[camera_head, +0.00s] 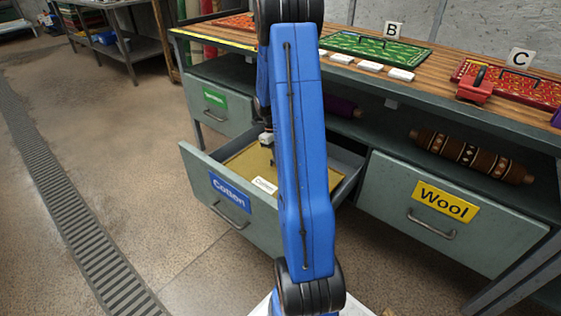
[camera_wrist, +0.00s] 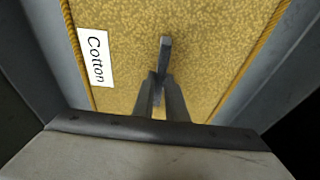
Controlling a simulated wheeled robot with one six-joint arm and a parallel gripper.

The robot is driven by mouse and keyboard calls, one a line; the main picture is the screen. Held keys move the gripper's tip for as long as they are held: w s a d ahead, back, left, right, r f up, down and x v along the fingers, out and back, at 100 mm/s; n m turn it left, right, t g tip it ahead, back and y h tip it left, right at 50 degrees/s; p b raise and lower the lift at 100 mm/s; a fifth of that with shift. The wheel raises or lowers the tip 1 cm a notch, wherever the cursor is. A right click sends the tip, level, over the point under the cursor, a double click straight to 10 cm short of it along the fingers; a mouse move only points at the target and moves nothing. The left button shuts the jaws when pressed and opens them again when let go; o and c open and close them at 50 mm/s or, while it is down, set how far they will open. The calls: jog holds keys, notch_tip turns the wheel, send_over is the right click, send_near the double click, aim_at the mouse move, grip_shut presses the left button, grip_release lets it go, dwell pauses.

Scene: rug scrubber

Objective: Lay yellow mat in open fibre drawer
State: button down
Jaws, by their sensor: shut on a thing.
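The yellow mat (camera_head: 245,163) lies flat within the walls of the open drawer, with a white "Cotton" tag (camera_head: 264,185) on it. The drawer (camera_head: 206,173) is pulled out and has a blue "Cotton" label (camera_head: 231,192) on its front. My gripper (camera_head: 267,138) is above the mat, partly hidden behind my blue arm. In the wrist view my gripper (camera_wrist: 160,92) is shut on the mat's dark grey handle (camera_wrist: 165,52). The mat (camera_wrist: 215,45) has a corded edge there, between the drawer's grey side walls. I cannot tell whether it touches the drawer floor.
A shut drawer with a green label (camera_head: 215,98) is at the left, and a shut "Wool" drawer (camera_head: 445,205) at the right. The wooden worktop (camera_head: 455,60) holds a green mat (camera_head: 375,47) and a red mat (camera_head: 520,88). A rolled rug (camera_head: 472,157) lies on the shelf.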

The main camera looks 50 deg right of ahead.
jog(key=shift+f, duration=0.4)
jog(key=c, duration=1.8)
grip_release()
jog(key=shift+o, duration=0.2)
jog(key=v, duration=1.3)
jog(key=s+a+r+n+t, duration=0.1)
jog(key=s+a+r+n, duration=0.1)
jog(key=a+r+n, duration=0.6)
jog(key=s+a+r+n+t, duration=0.1)
jog(key=s+a+r+n, duration=0.1)
jog(key=a+n, duration=0.15)
jog(key=s+a+r+n+t+h, duration=0.1)
jog(key=a+r+n, duration=0.1)
jog(key=a, duration=0.3)
jog(key=s+a+r+n, duration=0.2)
jog(key=a, duration=0.2)
jog(key=s+a+r+n+t+y, duration=0.1)
jog(key=s+a+n+t, duration=0.3)
jog(key=s+a+n, duration=1.1)
jog(key=s+n, duration=0.2)
jog(key=n, duration=0.2)
jog(key=shift+s+a+n+t, duration=0.2)
jog(key=shift+a+n+t, duration=0.05)
jog(key=shift+n+t, duration=0.1)
